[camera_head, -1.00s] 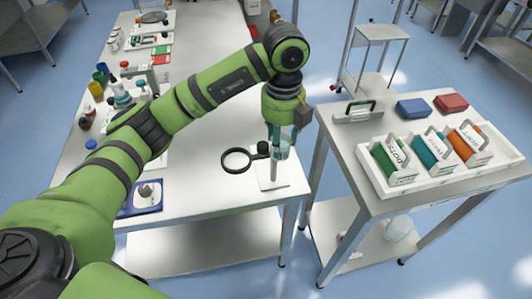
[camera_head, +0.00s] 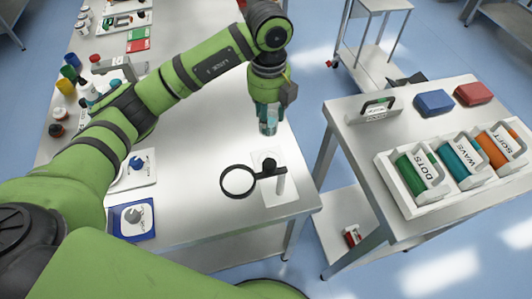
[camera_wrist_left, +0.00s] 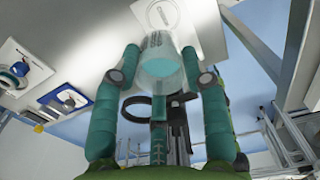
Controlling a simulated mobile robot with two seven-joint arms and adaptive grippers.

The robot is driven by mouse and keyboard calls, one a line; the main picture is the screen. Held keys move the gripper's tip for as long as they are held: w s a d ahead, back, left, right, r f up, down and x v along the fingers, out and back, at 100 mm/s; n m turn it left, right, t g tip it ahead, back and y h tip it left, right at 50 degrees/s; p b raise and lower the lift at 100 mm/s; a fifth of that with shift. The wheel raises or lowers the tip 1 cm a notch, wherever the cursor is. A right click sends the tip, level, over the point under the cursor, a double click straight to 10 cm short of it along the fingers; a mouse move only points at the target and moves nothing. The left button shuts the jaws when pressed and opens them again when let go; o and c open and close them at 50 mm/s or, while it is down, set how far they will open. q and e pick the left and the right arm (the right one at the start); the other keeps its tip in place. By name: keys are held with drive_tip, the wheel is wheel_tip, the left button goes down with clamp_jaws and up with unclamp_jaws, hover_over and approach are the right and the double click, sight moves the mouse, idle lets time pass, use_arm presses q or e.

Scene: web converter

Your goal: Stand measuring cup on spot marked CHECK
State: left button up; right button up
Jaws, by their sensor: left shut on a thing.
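The clear measuring cup (camera_head: 268,126) is in my left gripper (camera_head: 267,108), over the white table behind the magnifier. Whether its base touches the table cannot be told. In the left wrist view the cup (camera_wrist_left: 160,66) sits between the teal fingers of the left gripper (camera_wrist_left: 160,74), with a blue-green area inside or at its bottom. A white plate with a round marked spot (camera_wrist_left: 170,12) shows beyond the cup there; its lettering is too small to read. No CHECK lettering is legible in the head view. My right gripper is out of view.
A black ring magnifier (camera_head: 268,168) stands on a white plate (camera_head: 262,196) in front of the cup. Bottles, jars and a blue-framed plate (camera_head: 137,217) line the table's left. A side table (camera_head: 350,140) holds a white tray of coloured rollers (camera_head: 408,205).

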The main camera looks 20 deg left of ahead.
sight(270, 134)
use_arm(q)
drive_tip(key=f, duration=0.1)
drive_tip(key=s+f, duration=0.1)
drive_tip(key=d+f, duration=0.1)
drive_tip(key=shift+s+f, duration=0.15)
drive_tip(key=shift+f, duration=0.1)
drive_tip(key=f, duration=0.3)
drive_tip(key=f+p, duration=0.1)
drive_tip(key=shift+w+a+f, duration=0.2)
drive_tip(key=shift+w+f, duration=0.1)
drive_tip(key=shift+f, duration=0.25)
wheel_tip(270, 134, down, 3)
drive_tip(key=shift+s+d+f+p, duration=0.1)
drive_tip(key=shift+p, duration=0.4)
drive_tip(key=shift+f, duration=0.35)
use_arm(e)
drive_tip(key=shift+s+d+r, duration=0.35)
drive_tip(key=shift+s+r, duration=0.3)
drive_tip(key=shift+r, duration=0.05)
